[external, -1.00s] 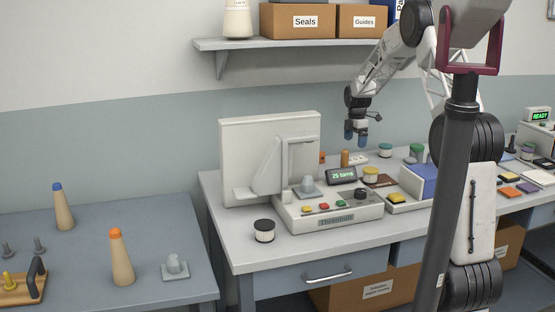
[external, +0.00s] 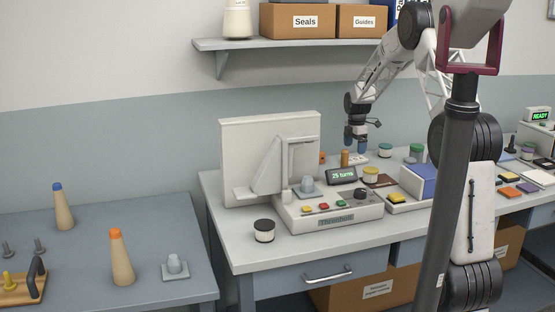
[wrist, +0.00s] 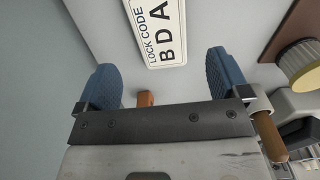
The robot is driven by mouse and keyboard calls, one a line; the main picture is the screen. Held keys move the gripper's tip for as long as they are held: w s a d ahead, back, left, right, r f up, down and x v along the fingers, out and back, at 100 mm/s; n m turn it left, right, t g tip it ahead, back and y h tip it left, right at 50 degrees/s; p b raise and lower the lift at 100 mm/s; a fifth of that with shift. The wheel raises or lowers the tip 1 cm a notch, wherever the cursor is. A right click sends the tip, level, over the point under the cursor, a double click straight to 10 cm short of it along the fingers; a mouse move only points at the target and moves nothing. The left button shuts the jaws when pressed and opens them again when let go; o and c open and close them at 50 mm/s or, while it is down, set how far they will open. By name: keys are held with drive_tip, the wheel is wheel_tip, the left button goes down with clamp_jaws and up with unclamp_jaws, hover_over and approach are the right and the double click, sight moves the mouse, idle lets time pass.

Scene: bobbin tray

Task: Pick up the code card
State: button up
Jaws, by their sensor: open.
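My gripper (wrist: 163,75) is open, with one blue finger on each side of the card's near end in that picture. Nothing is between the fingers. In the external view my gripper (external: 357,144) points down above the back of the bench; I cannot make out the card clearly there.
An orange peg (external: 345,158) stands close to my gripper. A display box (external: 341,175), a yellow-topped bobbin (external: 371,174) and a green-topped bobbin (external: 385,150) are near. The wrist view shows a yellowish bobbin (wrist: 302,68) at right.

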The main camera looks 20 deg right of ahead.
sight(355, 159)
drive_tip(key=shift+f, duration=0.15)
drive_tip(key=shift+d+f, duration=0.15)
drive_tip(key=shift+f, duration=1.1)
drive_tip(key=shift+d+f, duration=0.1)
drive_tip(key=shift+f, duration=1.1)
drive_tip(key=c, duration=1)
drive_tip(key=shift+s+r, duration=0.1)
drive_tip(key=shift+r, duration=0.05)
